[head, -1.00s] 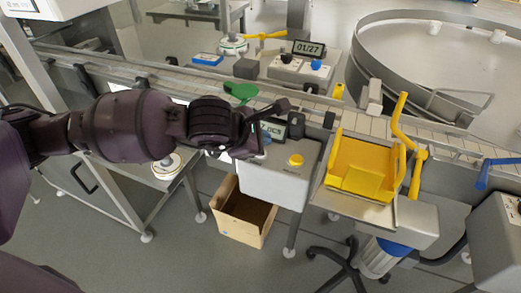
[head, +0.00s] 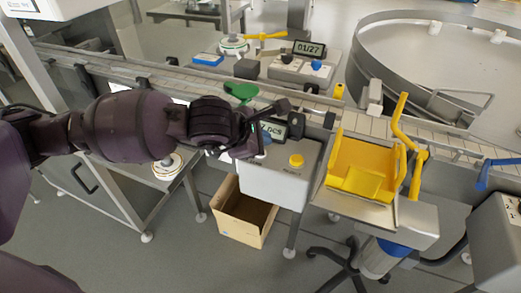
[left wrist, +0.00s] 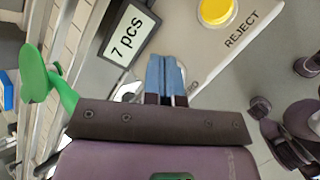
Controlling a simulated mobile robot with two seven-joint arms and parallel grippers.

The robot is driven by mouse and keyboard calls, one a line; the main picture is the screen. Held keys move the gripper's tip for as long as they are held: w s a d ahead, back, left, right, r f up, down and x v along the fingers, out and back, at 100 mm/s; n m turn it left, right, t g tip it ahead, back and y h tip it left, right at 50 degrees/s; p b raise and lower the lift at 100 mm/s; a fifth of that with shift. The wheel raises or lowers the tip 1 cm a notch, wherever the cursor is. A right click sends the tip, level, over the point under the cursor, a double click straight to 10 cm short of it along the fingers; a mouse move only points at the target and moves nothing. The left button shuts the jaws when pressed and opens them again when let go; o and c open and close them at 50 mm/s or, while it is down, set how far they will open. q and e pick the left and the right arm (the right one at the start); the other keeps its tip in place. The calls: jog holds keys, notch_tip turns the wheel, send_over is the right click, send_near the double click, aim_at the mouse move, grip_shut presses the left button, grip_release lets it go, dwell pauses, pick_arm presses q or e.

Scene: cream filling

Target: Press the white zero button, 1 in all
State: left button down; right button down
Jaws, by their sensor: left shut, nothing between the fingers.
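The white zero button cannot be made out in either view; my left gripper covers that part of the grey control box (head: 270,185). In the left wrist view only the end of a label, "RO", shows beside the fingers. My left gripper (left wrist: 166,62) is shut and empty, its blue fingers together over the box top. In the head view it is partly hidden by its own wrist (head: 262,142). Whether the fingertips touch the box is unclear. A yellow button (left wrist: 216,10) marked REJECT sits beside them, also in the head view (head: 296,160). The display (left wrist: 128,38) reads "7 pcs".
A yellow tray (head: 365,180) stands right of the box. A cardboard box (head: 243,217) sits on the floor below. A conveyor (head: 440,140) runs behind, with a green scoop-like thing (head: 241,91) near it. Another display (head: 309,48) reads 01/27.

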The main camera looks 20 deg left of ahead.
jog(key=shift+w+r, duration=0.1)
jog(key=shift+w, duration=0.1)
jog(key=shift+w+r, duration=0.15)
jog(key=shift+w, duration=0.05)
jog(key=shift+s, duration=0.2)
pick_arm(q)
jog(key=shift+f, duration=0.45)
pick_arm(e)
jog(key=shift+s+d+f, duration=0.1)
jog(key=shift+s+f, duration=0.3)
jog(key=shift+f, duration=0.2)
jog(key=shift+w+r, duration=0.1)
pick_arm(q)
jog(key=shift+f, duration=0.1)
pick_arm(e)
jog(key=shift+w+r, duration=0.15)
jog(key=shift+w, duration=0.25)
